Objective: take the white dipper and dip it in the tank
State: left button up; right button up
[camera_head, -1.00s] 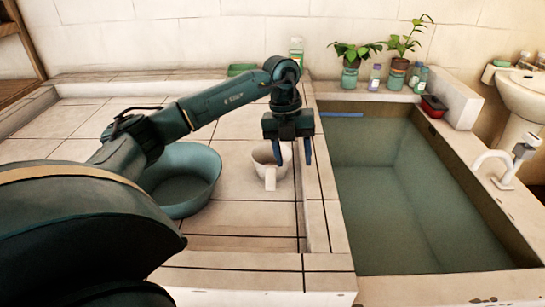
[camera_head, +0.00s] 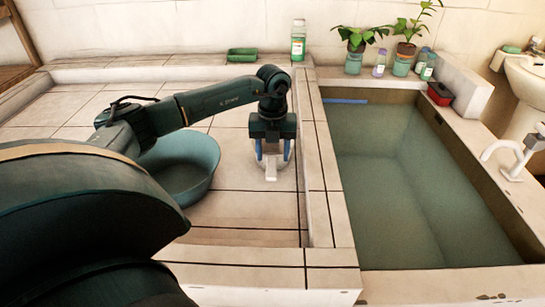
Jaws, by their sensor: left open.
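The white dipper (camera_head: 271,174) stands on the tiled floor left of the low tiled wall, its handle toward me. My left gripper (camera_head: 272,156) is directly over the dipper with its fingers pointing down, open. The fingers come down at the dipper's sides, and I cannot tell whether they touch it. The gripper hides most of the dipper's cup. The tank (camera_head: 400,262) is to the right of the wall and holds greenish water. My right gripper is not in view.
A teal basin (camera_head: 203,172) stands left of the dipper, partly behind my left arm. A green tray (camera_head: 242,55) and a bottle (camera_head: 298,42) are at the back. Potted plants (camera_head: 404,58), bottles and a red box (camera_head: 440,93) line the far ledge. A faucet (camera_head: 504,153) is at right.

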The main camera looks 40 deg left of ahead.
aim_at(272, 159)
pick_arm(q)
jog(key=f, duration=0.4)
jog(key=shift+w+a, duration=0.2)
jog(key=shift+a, duration=0.1)
jog(key=shift+c, duration=0.4)
grip_shut()
